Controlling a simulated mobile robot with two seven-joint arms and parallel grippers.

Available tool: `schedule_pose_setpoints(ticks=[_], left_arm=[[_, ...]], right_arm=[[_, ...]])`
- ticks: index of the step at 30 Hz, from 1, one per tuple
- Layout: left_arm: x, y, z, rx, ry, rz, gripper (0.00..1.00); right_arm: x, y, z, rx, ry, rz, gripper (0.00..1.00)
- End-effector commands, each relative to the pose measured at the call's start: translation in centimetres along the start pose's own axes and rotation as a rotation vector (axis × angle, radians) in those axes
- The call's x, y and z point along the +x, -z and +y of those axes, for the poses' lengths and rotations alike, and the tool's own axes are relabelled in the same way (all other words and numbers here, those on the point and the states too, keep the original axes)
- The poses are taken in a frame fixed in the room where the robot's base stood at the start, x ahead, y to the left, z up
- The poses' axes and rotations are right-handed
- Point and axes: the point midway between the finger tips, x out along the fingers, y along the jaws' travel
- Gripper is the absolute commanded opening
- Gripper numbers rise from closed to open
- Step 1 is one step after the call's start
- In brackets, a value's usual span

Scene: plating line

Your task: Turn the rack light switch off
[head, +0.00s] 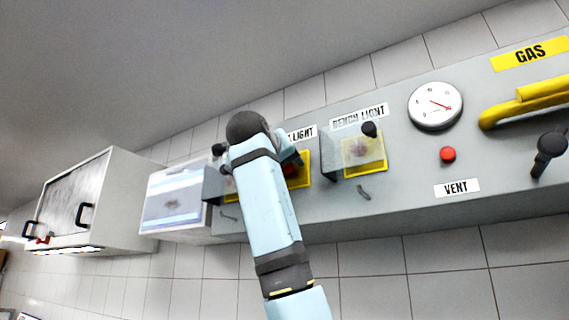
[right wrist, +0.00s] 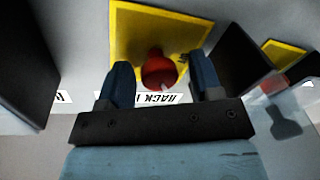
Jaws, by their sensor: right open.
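The rack light switch is a red knob (right wrist: 158,70) on a yellow plate (right wrist: 145,28). In the right wrist view its label (right wrist: 160,98) appears upside down and partly covered by my gripper. My right gripper (right wrist: 162,72) is open, with one finger on each side of the red knob. I cannot tell whether either finger touches it. In the head view the yellow plate (head: 303,171) shows beside my right arm, which hides much of the switch and gripper (head: 288,158). I cannot tell which way the switch is set. My left gripper is not in view.
Dark blocks stand close on both sides, left (right wrist: 25,65) and right (right wrist: 245,65). To the right is the bench light switch under a clear cover (head: 363,153). Farther right are a gauge (head: 435,105), a red vent button (head: 448,154) and a yellow gas handle (head: 525,103).

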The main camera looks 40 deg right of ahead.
Motion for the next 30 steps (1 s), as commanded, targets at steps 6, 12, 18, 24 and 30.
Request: schedule_pose_setpoints(ticks=[6,12,18,24,30], left_arm=[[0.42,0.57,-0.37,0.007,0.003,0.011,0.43],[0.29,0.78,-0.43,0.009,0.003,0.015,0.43],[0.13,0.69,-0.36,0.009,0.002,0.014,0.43],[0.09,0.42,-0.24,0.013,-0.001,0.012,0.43],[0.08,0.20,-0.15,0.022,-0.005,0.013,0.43]], right_arm=[[0.00,-0.02,0.00,0.000,0.000,0.000,0.48],[-0.02,-0.02,-0.01,0.000,0.000,-0.001,0.12],[-0.03,-0.03,-0.03,-0.011,0.001,-0.002,0.12],[-0.05,-0.05,-0.03,-0.072,0.005,-0.011,0.12],[-0.03,-0.10,-0.10,-0.207,0.015,-0.031,0.12]])
